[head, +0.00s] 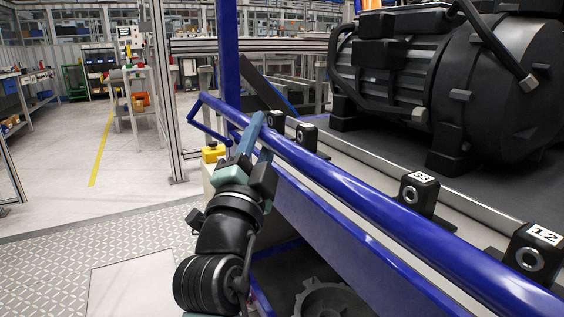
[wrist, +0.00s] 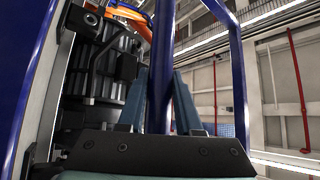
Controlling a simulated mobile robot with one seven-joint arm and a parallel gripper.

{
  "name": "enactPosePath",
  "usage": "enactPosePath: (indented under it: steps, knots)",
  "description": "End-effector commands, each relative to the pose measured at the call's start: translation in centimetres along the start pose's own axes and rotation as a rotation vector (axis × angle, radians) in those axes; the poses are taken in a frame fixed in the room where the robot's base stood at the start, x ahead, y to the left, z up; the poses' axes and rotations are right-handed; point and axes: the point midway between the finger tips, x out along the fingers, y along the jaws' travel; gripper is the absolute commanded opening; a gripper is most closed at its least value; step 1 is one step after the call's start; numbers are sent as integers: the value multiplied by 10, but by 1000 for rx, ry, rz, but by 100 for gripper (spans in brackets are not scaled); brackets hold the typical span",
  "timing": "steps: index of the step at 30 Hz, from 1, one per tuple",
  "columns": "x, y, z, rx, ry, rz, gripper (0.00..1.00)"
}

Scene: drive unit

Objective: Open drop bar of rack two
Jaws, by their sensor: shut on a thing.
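The drop bar is a blue round tube (head: 345,188) running diagonally along the front of the rack in the head view, from the upper left to the lower right. My gripper (head: 259,124) is at its far-left part, with the blue-grey fingers against the tube. In the wrist view, a dark blue bar (wrist: 158,105) stands between the two fingers of my gripper (wrist: 160,88), and they are shut on it. The exact finger contact is partly hidden. The bar lies close in front of the rack's black fixtures.
A large black drive unit (head: 440,85) sits on the rack behind the bar. Black blocks, one labelled 33 (head: 418,192) and one labelled 12 (head: 534,252), line the rack edge. A blue upright post (head: 228,55) stands at the far end. Open floor (head: 60,195) lies left.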

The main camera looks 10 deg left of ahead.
Motion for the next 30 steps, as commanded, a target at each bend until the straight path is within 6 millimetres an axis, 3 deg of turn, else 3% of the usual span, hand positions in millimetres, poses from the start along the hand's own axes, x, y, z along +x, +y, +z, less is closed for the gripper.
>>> enactPosePath:
  steps: [1,12,21,30]
  knots:
    - [-9,7,8,-28,2,-30,0]
    - [-45,4,45,-252,0,-257,0]
    - [-67,12,67,-245,0,-249,0]
    - [-77,17,77,-245,0,-247,0]
